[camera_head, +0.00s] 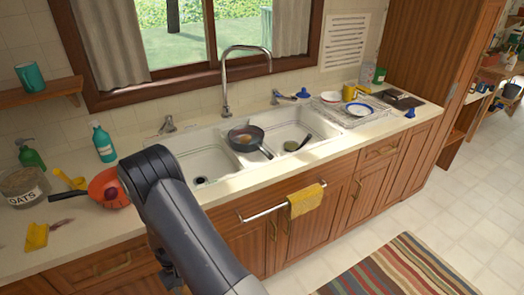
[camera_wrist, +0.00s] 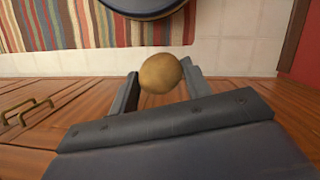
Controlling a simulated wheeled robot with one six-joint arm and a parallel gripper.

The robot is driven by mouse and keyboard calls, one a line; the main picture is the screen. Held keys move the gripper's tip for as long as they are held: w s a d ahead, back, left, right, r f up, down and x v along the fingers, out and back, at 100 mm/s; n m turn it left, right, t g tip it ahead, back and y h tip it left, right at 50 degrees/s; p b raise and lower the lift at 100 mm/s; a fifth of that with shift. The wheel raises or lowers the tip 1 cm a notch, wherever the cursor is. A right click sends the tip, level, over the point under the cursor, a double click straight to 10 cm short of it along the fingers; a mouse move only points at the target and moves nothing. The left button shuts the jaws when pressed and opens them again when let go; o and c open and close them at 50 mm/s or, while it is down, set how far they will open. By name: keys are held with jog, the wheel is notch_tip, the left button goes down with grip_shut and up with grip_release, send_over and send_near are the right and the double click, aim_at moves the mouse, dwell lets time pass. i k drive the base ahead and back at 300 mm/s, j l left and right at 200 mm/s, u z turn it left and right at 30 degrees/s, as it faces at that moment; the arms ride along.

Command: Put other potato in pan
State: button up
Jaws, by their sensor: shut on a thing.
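A round brown potato (camera_wrist: 161,73) sits between the two fingers of my gripper (camera_wrist: 159,80) in the wrist view. The gripper is shut on it, in front of the wooden cabinet fronts and above the floor. In the head view my arm hides most of the gripper, and the potato cannot be made out. A dark pan (camera_head: 257,146) rests at the divider between the two sink basins, right of my arm. A small brownish item, perhaps a potato, lies in it.
The faucet (camera_head: 226,85) rises behind the pan. A ladle (camera_head: 297,144) lies in the right basin. A yellow towel (camera_head: 306,200) hangs on the front rail. A striped rug (camera_head: 400,268) covers some floor.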

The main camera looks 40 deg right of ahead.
aim_at(245, 151)
jog(key=k+l, duration=0.1)
jog(key=l, duration=0.6)
jog(key=k+l, duration=0.15)
jog(key=l, duration=0.55)
jog(key=k+l+z, duration=0.1)
jog(key=l, duration=0.55)
